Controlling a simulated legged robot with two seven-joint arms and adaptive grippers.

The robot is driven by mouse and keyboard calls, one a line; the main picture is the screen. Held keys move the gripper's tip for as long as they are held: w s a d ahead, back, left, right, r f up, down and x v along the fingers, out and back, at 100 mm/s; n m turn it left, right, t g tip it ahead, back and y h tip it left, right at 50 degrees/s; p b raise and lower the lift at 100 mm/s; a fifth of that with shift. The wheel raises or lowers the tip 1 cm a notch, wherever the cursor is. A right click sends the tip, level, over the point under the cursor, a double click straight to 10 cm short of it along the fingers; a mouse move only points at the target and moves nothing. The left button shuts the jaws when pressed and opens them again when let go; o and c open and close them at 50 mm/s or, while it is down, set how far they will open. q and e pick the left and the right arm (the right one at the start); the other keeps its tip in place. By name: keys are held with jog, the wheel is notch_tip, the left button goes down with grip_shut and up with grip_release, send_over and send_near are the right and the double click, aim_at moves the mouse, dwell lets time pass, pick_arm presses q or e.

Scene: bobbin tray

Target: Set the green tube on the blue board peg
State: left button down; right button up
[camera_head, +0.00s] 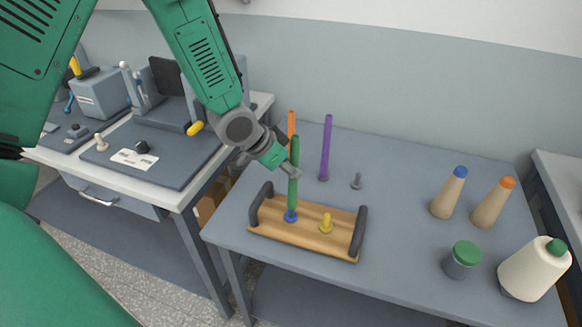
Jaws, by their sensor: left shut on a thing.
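The green tube (294,190) stands upright over the wooden board (308,236). My left gripper (291,167) comes down from the upper left and is shut on the tube at about its middle. The tube's lower end meets the blue peg (290,216) at the left of the board in the picture. I cannot tell whether it sits on the peg or just above it. A yellow peg (326,222) on the board is bare. My right gripper is not in view.
An orange tube (291,122) and a purple tube (326,147) stand behind the board, with a bare grey peg (356,181) nearby. Dark handles (358,232) rise at the board's ends. Cones (449,194), a green-lidded jar (461,260) and a thread spool (534,270) stand at right.

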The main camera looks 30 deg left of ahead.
pick_arm(q)
jog(key=shift+f, duration=0.15)
jog(key=shift+f+b, duration=0.6)
jog(key=shift+f, duration=0.4)
jog(key=shift+p, duration=0.3)
dwell(1.1)
jog(key=shift+f+b, duration=0.45)
jog(key=shift+f, duration=0.35)
jog(key=c, duration=1.3)
grip_release()
